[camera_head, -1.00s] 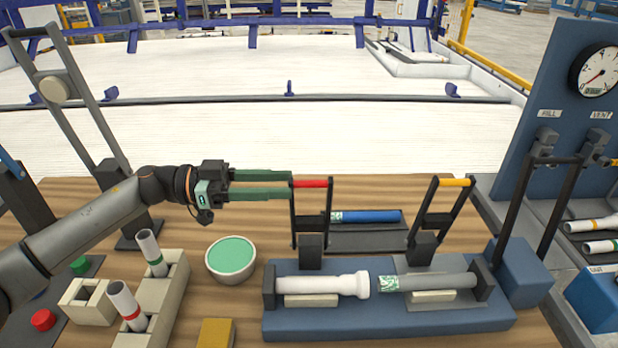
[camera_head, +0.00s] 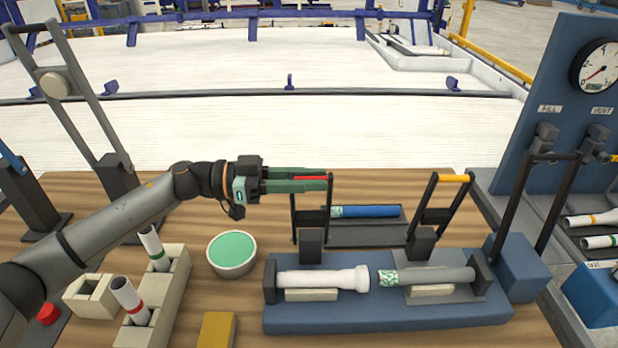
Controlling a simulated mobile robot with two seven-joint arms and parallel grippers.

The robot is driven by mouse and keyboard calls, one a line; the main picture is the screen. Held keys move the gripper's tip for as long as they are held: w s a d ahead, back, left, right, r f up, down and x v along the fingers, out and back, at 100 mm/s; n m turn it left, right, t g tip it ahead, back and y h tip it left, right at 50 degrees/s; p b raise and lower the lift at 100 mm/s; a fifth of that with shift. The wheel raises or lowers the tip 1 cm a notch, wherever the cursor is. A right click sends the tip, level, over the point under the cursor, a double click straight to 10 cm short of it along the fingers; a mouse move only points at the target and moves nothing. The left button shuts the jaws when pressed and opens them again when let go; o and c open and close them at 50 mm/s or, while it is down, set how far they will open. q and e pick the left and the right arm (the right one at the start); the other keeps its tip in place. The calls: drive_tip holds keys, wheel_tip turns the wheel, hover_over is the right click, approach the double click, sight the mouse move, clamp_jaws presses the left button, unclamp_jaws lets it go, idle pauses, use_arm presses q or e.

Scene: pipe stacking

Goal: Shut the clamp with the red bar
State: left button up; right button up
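The clamp with the red bar (camera_head: 312,178) stands upright behind the left part of the blue fixture (camera_head: 390,317). Its two dark side arms rise from a dark block (camera_head: 312,243). A white pipe (camera_head: 318,280) with a wider collar lies on the left of the fixture. A grey pipe (camera_head: 440,277) with a patterned end lies on its right, a small gap apart. My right gripper is not in view.
A second upright clamp has a yellow bar (camera_head: 453,178). A blue pipe (camera_head: 368,211) lies in a dark tray between the clamps. A green-filled bowl (camera_head: 232,255) and a beige holder (camera_head: 172,280) with pipes stand left. A gauge panel (camera_head: 560,110) is at right.

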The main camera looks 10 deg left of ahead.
use_arm(q)
clamp_jaws()
idle(0.8)
